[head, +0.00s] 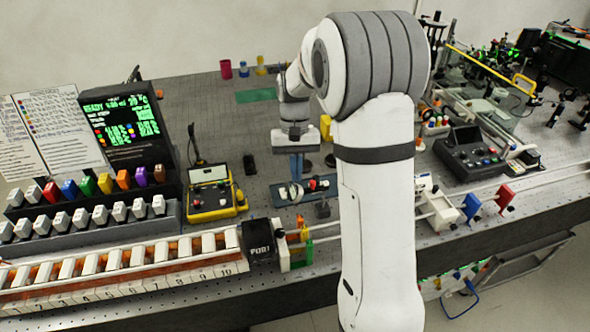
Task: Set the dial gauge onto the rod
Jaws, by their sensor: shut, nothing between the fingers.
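My gripper (297,178) points down in the middle of the bench, in front of my white arm. Its blue-grey fingers are together and appear empty. Just below the fingertips is a small round pale-faced thing (293,193), which looks like the dial gauge. It is on or over a dark blue plate (277,197), beside small red and black parts (318,184). At this size I cannot tell whether the fingertips touch it. I cannot make out the rod for certain, nor whether the gauge is on it. My arm hides part of the bench to the right.
A black box (260,241) and a row of white-topped cells (125,262) line the front. A control box (467,147) stands right. The bench (200,110) behind the yellow box is fairly clear.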

